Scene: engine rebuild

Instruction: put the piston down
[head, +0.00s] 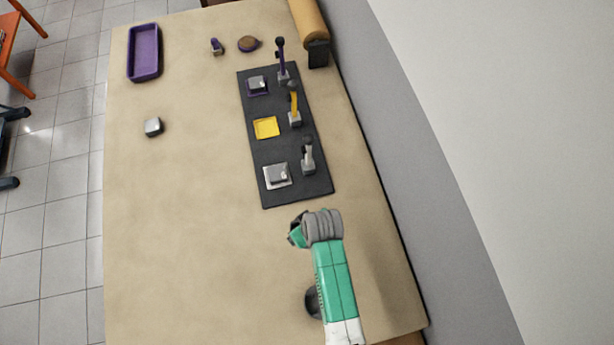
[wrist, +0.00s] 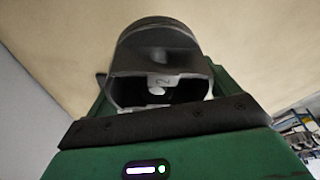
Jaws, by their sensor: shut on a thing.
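My gripper (head: 297,232) is above the bare tabletop, just below the near end of the dark mat in the head view. In the wrist view it is shut on the piston (wrist: 158,42), a dark grey rounded piece with a hollow open side facing the camera. A pale part with what looks like a "2" shows inside the hollow. In the head view the piston is mostly hidden by my gripper. I cannot tell how high it is held.
The dark mat (head: 290,148) carries coloured pads, including an empty yellow pad (head: 266,128), grey blocks and three upright rods. A purple tray (head: 158,51) stands top left. A loose grey block (head: 153,127) lies left of the mat. The table's lower left is clear.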

